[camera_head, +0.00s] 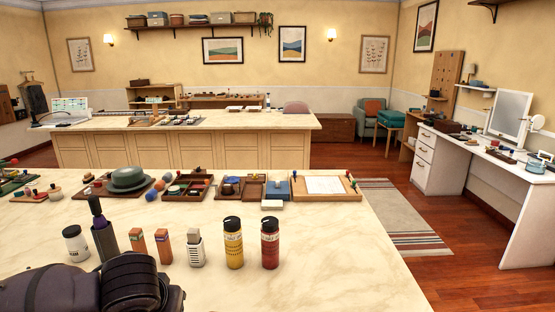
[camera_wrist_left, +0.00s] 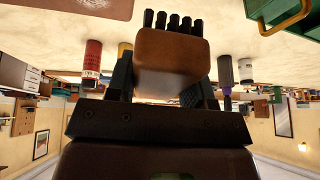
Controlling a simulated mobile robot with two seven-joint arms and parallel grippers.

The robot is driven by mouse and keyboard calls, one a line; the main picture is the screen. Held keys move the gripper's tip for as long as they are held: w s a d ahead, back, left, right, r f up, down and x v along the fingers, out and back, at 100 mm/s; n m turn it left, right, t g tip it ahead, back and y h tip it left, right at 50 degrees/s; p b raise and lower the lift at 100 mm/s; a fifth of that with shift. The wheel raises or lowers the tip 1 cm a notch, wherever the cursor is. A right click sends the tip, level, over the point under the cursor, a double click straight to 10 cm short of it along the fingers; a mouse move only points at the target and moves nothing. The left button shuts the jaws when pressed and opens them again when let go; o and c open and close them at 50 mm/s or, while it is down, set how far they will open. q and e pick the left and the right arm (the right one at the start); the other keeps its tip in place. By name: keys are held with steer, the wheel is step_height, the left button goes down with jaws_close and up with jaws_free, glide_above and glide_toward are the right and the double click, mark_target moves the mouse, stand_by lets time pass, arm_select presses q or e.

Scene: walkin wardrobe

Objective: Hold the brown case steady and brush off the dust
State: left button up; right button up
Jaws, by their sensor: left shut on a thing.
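In the left wrist view, my left gripper (camera_wrist_left: 163,78) is shut on a brush with a brown wooden body (camera_wrist_left: 170,62) and dark bristle tufts (camera_wrist_left: 174,22). The bristles point away from the gripper, over the pale marble top. A reddish-brown flat thing (camera_wrist_left: 85,6) shows at the upper left edge of that view, mostly cut off and apart from the brush. I cannot tell for sure whether it is the brown case. In the head view my left arm fills the lower left corner, and its jaws are hidden. My right gripper is not in view.
On the marble table (camera_head: 330,255) stand a yellow bottle (camera_head: 233,245), a red bottle (camera_head: 270,246), a white jar (camera_head: 75,244) and several small blocks. Behind them are trays and a green hat (camera_head: 128,179). A green thing with a yellow handle (camera_wrist_left: 284,14) shows in the wrist view. The table's right front is clear.

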arm_select(q)
steer(key=shift+w+d, duration=0.2)
steer(key=shift+d, duration=0.25)
steer(key=shift+g+h, duration=0.3)
steer(key=shift+h, duration=0.1)
steer(key=w+d+f+p, duration=0.1)
steer(key=d, duration=0.2)
steer(key=w+d+f+p, duration=0.2)
steer(key=d, duration=0.2)
steer(key=w+d+f+p, duration=0.1)
steer(key=w+d, duration=0.1)
steer(key=d, duration=0.1)
steer(key=shift+w+d+f, duration=0.2)
steer(key=shift+d+f, duration=0.1)
steer(key=shift+f, duration=0.05)
